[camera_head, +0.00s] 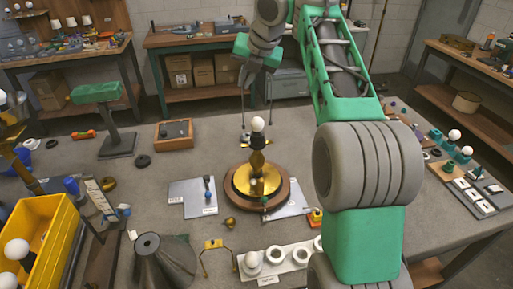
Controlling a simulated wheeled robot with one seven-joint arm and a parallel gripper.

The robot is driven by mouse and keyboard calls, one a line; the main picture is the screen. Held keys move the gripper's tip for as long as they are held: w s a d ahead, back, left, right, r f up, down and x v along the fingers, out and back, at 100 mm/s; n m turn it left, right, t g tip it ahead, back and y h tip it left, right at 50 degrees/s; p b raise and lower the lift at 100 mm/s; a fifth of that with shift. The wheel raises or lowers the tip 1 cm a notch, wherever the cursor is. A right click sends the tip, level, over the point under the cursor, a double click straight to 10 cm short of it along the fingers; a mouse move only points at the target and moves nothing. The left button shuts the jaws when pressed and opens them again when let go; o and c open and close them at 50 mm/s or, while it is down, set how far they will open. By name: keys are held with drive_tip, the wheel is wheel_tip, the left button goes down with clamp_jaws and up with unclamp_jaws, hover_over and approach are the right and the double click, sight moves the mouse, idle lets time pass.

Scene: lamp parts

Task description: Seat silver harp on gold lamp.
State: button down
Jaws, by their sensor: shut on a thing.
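The gold lamp (264,180) stands upright near the middle of the table on a round brown wooden base, with a white bulb (257,124) in a dark socket on top. My gripper (257,68) is above and behind the bulb in this view, shut on the silver harp (242,105). The harp's two thin legs hang down from the gripper, one on each side of the bulb in the picture. Its lower ends are small and partly lost behind the lamp top, so I cannot tell whether they touch the lamp. The fingertips are too small to see clearly.
A gold harp-shaped part (215,244) lies in front of the lamp, beside a dark cone (163,262). A white holder (274,262) with bulbs stands front centre. A yellow bin (63,222) is at left. My arm hides the table right of the lamp.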

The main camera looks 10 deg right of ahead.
drive_tip(key=shift+f+b, duration=0.3)
drive_tip(key=shift+f, duration=0.2)
drive_tip(key=shift+f+b, duration=1.75)
drive_tip(key=shift+b, duration=0.05)
drive_tip(key=shift+f+b, duration=1.25)
drive_tip(key=shift+b, duration=0.05)
idle(0.7)
drive_tip(key=c, duration=1.5)
unclamp_jaws()
drive_tip(key=shift+r, duration=0.15)
